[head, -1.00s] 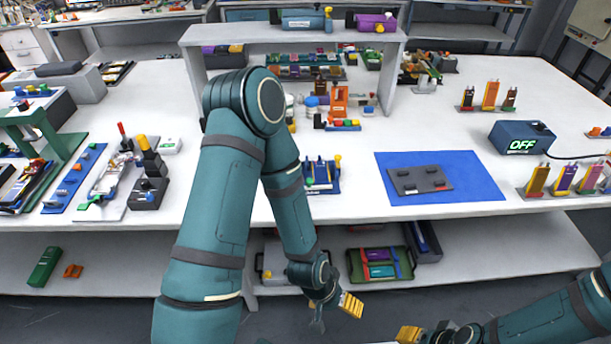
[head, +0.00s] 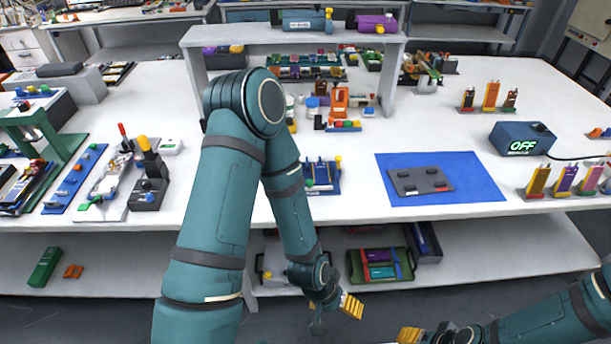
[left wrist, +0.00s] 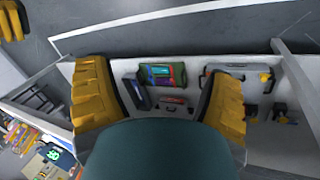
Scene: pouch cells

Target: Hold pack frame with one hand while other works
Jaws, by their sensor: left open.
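A dark grey plate with small black blocks (head: 419,180) lies on a blue mat (head: 470,188) at the right of the bench. I cannot tell whether this plate is the pack frame. My left gripper (head: 336,309) hangs below the bench's front edge, in front of the lower shelf. In the left wrist view (left wrist: 156,72) its yellow fingers stand wide apart with nothing between them. My right gripper (head: 411,334) is at the bottom edge of the head view, partly cut off, with one yellow finger showing. Both grippers are well apart from the plate.
A dark blue box reading OFF (head: 520,138) stands right of the mat, with upright coloured cells (head: 563,180) near it. A white raised shelf (head: 290,35) stands at the back. A green tray (head: 379,266) is on the lower shelf. The bench left of the mat is partly clear.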

